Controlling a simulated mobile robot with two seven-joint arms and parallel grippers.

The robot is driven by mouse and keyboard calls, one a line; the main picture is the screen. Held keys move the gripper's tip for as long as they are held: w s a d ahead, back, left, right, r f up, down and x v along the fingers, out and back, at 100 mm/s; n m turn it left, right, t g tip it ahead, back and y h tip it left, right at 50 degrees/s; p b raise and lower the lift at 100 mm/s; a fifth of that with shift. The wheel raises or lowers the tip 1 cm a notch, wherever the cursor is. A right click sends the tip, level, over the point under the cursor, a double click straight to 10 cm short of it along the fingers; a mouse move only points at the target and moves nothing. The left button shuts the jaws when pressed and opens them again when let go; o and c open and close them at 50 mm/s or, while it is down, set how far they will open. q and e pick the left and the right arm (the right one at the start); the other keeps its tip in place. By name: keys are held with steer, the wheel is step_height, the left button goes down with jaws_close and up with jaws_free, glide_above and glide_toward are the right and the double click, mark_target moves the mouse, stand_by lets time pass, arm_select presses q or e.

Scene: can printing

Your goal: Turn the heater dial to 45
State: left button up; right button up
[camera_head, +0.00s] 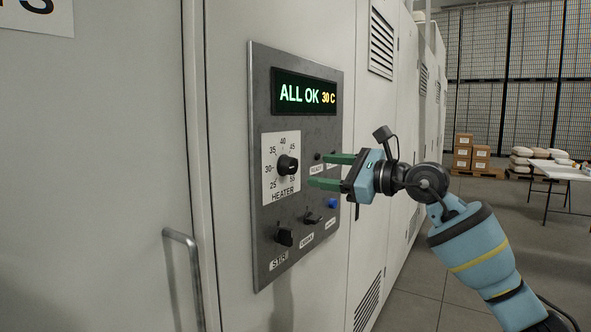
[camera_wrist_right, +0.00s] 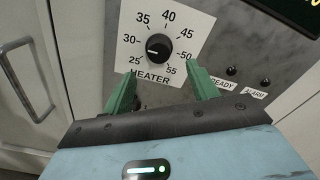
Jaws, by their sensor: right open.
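The heater dial (camera_head: 287,164) is a round black knob on a white scale plate (camera_head: 269,187) marked from 25 to 55. In the right wrist view the dial (camera_wrist_right: 158,47) has a pale pointer line aimed left, near the 30 mark. The display (camera_head: 305,95) reads "ALL OK 30 C". My right gripper (camera_head: 336,171) is open and empty, to the right of the dial and apart from it. In the right wrist view its green fingers (camera_wrist_right: 163,93) lie below the dial, one to each side. My left gripper is not in view.
The grey control panel (camera_head: 262,262) also carries black switches (camera_head: 284,237), a blue button (camera_head: 332,203) and small indicators. A door handle (camera_head: 188,270) sticks out at lower left. Boxes (camera_head: 470,153) and a table (camera_head: 565,173) stand far off at right.

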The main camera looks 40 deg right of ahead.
mark_target(295, 167)
steer(key=p+x, duration=0.1)
steer(key=x, duration=0.5)
steer(key=shift+w+a+r+p, duration=0.15)
steer(key=shift+w+a+p, duration=0.05)
steer(key=shift+w+p, duration=0.15)
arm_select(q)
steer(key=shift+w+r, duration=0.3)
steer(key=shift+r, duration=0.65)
arm_select(e)
steer(key=shift+w+a, duration=0.2)
steer(key=shift+w, duration=0.25)
steer(key=c, duration=1)
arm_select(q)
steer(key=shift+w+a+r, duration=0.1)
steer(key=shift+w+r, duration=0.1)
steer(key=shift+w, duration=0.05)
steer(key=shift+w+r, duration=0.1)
